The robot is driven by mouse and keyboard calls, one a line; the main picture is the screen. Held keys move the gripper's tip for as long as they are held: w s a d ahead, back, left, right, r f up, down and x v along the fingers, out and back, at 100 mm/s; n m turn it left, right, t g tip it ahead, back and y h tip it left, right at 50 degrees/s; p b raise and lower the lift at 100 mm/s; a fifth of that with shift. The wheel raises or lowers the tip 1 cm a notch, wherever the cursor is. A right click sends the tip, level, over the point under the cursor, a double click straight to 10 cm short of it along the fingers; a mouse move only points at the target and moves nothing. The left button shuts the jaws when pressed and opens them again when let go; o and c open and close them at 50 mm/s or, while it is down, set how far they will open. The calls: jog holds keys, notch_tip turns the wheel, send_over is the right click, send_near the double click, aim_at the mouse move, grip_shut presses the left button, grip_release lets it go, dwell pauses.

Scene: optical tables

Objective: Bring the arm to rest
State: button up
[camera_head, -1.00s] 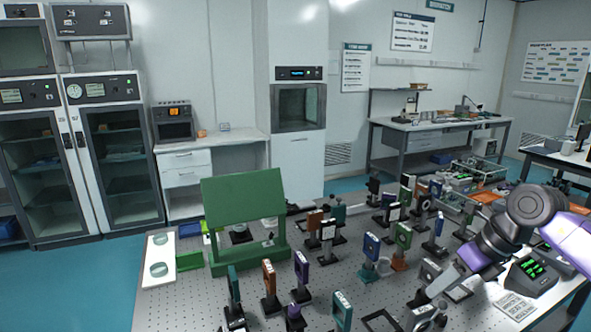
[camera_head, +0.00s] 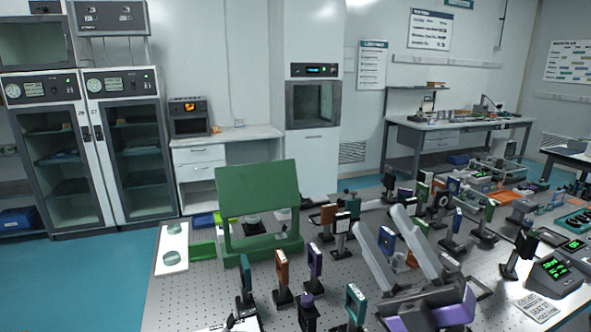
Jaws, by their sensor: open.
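My gripper (camera_head: 380,220) shows at the lower right of the middle in the head view. It has two long grey fingers on a purple and dark grey body, pointing up and away over the optical table (camera_head: 200,290). The fingers are apart, with nothing seen between them that is held. They hide part of the upright optic mounts behind them, and I cannot tell how far above the table they are. Most of the arm is out of the picture.
Several upright optic mounts stand around the gripper, including an orange one (camera_head: 282,270) and a purple one (camera_head: 315,264). A green panel stand (camera_head: 257,190) is at the table's back left. A dark meter with green digits (camera_head: 556,275) sits at right.

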jog(key=s+d+f+m+t+h+b, duration=0.1)
jog(key=s+d+f+m+h, duration=0.2)
jog(key=s+f+m+h, duration=0.35)
jog(key=s+d+f+m+t+h+b, duration=0.1)
jog(key=s+d+f+m+h, duration=0.15)
jog(key=f+m+h, duration=0.6)
jog(key=s+d+f+m+t+h+b, duration=0.1)
jog(key=s+d+f+m+h, duration=0.2)
jog(key=s+f+m+h, duration=0.45)
jog(key=s+f+m+g+y+b, duration=0.1)
jog(key=s+f+g, duration=0.2)
jog(key=s+f, duration=0.4)
jog(key=s+f+m+g+y+b, duration=0.1)
jog(key=s+f+m+g+b, duration=0.1)
jog(key=s+f+g, duration=0.2)
jog(key=s+f, duration=0.3)
jog(key=s, duration=0.4)
jog(key=shift+s+a+g, duration=0.2)
jog(key=shift+s+g, duration=0.1)
jog(key=shift+y, duration=0.25)
jog(key=shift+c, duration=0.3)
